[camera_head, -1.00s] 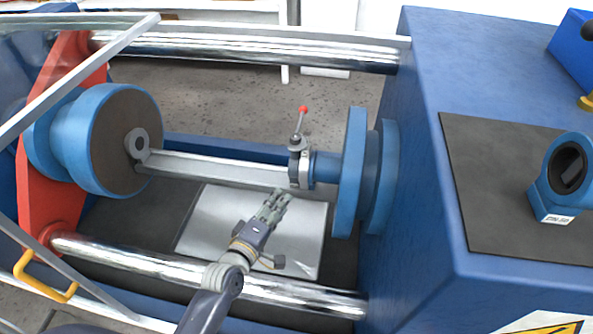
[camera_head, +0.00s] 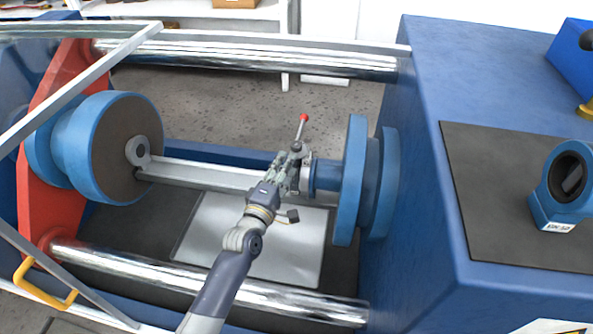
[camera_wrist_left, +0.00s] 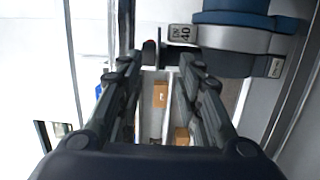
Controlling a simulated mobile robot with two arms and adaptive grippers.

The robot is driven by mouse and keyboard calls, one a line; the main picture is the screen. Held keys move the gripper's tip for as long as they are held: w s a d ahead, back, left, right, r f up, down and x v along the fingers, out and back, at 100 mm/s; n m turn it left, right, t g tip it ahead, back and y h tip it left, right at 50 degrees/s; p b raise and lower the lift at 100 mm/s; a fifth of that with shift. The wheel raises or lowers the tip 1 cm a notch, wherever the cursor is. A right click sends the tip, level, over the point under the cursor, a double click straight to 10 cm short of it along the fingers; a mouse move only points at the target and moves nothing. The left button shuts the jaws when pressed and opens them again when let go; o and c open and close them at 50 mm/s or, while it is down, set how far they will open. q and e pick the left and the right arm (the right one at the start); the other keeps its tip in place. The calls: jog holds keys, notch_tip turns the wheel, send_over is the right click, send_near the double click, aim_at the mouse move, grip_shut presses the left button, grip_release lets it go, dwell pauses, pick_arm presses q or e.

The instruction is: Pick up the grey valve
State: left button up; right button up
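The grey valve (camera_head: 306,176) is a small ring-shaped body set against the blue flange in the machine, with a thin lever and a red knob (camera_head: 304,117) standing up from it. In the left wrist view its grey body (camera_wrist_left: 240,39) shows at the upper right, with a label reading 40. My left gripper (camera_head: 287,163) is right beside the valve's left side, overlapping its neck in the head view. In the left wrist view the gripper (camera_wrist_left: 158,62) has its fingers apart, with the dark neck and red knob showing just beyond the gap. Contact cannot be told.
A grey bar (camera_head: 205,173) runs behind the gripper toward the left blue disc (camera_head: 88,150). Chrome rods (camera_head: 240,55) cross behind and in front. A blue ring-shaped valve (camera_head: 563,190) stands on the dark mat (camera_head: 490,200) at the right. A bare plate (camera_head: 225,240) lies below.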

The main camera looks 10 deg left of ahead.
pick_arm(q)
jog(key=shift+w+d+f, duration=0.1)
jog(key=shift+w+d, duration=0.05)
jog(key=shift+w, duration=1)
grip_shut()
jog(key=shift+r, duration=0.25)
